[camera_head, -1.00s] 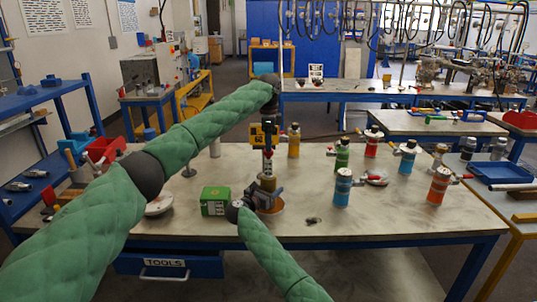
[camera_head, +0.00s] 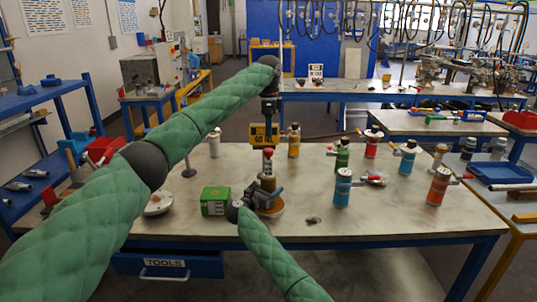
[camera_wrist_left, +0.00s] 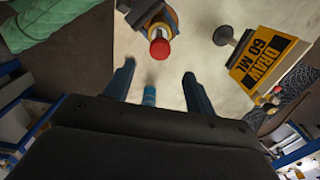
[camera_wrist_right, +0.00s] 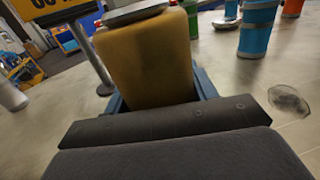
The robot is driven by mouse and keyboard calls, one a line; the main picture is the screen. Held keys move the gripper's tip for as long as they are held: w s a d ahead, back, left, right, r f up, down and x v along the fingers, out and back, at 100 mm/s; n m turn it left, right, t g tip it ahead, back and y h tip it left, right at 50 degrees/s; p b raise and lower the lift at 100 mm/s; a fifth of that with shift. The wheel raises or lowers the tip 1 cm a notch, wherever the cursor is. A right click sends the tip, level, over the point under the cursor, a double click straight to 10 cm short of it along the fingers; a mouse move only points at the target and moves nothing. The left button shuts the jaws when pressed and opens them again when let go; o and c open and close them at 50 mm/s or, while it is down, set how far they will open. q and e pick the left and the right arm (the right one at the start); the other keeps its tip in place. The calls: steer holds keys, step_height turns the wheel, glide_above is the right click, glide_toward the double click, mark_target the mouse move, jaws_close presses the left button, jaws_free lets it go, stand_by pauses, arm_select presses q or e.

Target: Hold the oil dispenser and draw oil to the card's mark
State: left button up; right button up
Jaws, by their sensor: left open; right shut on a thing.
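The oil dispenser (camera_head: 268,183) is an amber vessel with a red knob on top. It stands upright on a round orange-brown base on the table. My right gripper (camera_head: 266,199) is shut on its body; the amber body (camera_wrist_right: 150,60) fills the jaws in the right wrist view. My left gripper (camera_head: 269,112) is open above the dispenser. In the left wrist view the red knob (camera_wrist_left: 160,48) lies just beyond the open fingers (camera_wrist_left: 160,82), apart from them. The yellow card (camera_head: 258,134) stands behind; the left wrist view reads "DRAW 60 ML" on it (camera_wrist_left: 265,58).
A green box (camera_head: 214,201) stands left of the dispenser, with a white dish (camera_head: 158,203) farther left. Blue (camera_head: 342,188) and orange (camera_head: 438,187) vessels stand to the right, with several others behind. The front middle of the table is mostly clear.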

arm_select(q)
step_height(320, 180, up, 10)
steer(key=shift+f, duration=0.15)
stand_by(0.3)
arm_select(e)
steer(key=o, duration=1.3)
